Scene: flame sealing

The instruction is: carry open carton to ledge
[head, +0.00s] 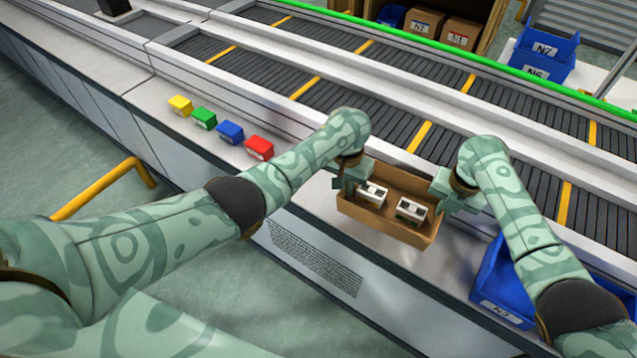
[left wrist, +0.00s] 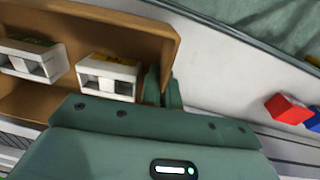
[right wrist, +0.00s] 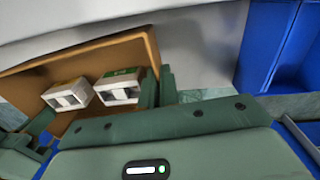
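An open brown carton (head: 387,228) is over the pale ledge (head: 312,187) beside the conveyor in the head view, between my two grippers. Two small white boxes (head: 372,194) (head: 410,210) are inside it. My left gripper (head: 350,183) is at the carton's left end wall; in the left wrist view its fingers (left wrist: 163,90) pinch the wall. My right gripper (head: 446,194) is at the right end wall; in the right wrist view its fingers (right wrist: 157,87) pinch that wall. The carton looks about level. I cannot tell whether its underside touches the ledge.
A larger blue bin (head: 503,310) is right of the carton. The roller conveyor (head: 390,105) runs behind; bare ledge lies between red bin and carton.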

